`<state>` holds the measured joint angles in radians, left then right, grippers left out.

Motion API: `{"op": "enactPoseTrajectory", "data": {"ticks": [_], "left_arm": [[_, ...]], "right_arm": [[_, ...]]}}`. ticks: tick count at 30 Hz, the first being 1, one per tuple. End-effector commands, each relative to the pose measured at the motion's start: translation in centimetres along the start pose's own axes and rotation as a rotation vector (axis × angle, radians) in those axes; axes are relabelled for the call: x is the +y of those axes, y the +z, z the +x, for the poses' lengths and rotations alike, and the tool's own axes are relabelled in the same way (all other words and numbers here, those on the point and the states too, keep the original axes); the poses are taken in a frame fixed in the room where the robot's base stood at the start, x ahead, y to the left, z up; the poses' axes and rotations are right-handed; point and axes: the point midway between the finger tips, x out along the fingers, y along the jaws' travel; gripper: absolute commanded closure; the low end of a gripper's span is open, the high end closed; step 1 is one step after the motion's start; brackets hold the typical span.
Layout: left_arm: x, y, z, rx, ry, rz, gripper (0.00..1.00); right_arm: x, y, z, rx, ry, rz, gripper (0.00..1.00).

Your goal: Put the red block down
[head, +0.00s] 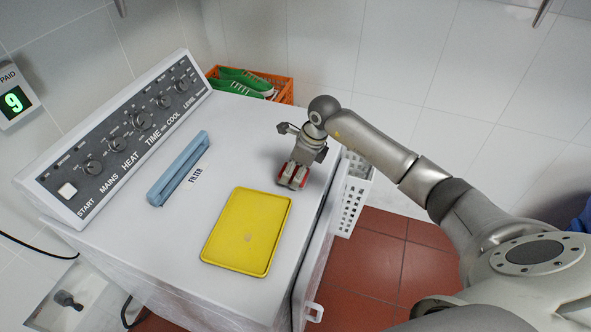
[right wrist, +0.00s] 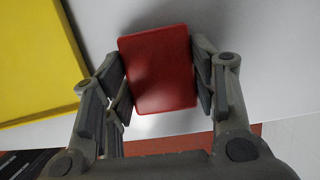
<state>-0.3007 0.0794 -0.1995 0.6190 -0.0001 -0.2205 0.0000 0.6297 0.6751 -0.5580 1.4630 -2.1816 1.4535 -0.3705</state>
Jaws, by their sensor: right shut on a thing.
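My right gripper (head: 293,176) is over the white machine top, to the right of the yellow tray (head: 247,231). It is shut on the red block (right wrist: 158,68), with one finger against each side. In the head view the fingers hide most of the block, and only bits of red show around them. In the right wrist view the block's broad red face is clear, with the white top around it and the yellow tray (right wrist: 32,65) at the left. I cannot tell whether the block touches the top. My left gripper is out of view.
A blue filter bar (head: 180,168) lies left of the tray, before the knob panel (head: 128,132). An orange crate (head: 284,88) with green-and-white shoes (head: 243,82) stands behind. A white basket (head: 351,198) stands beside the machine's right edge. Bare top surrounds the tray.

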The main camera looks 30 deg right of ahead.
Motion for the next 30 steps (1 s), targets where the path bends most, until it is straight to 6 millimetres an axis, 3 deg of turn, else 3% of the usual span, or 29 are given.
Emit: {"op": "enactPoseTrajectory", "data": {"ticks": [6, 19, 30], "left_arm": [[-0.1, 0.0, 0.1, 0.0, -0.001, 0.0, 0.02], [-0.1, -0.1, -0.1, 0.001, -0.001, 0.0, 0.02], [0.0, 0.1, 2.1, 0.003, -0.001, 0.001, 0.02]], "right_arm": [[0.0, 0.0, 0.0, 0.0, 0.0, 0.0, 0.26], [-0.1, 0.1, -0.7, -0.002, -0.002, 0.0, 0.26], [-0.2, 0.1, -8.3, -0.003, -0.006, -0.001, 0.26]]}}
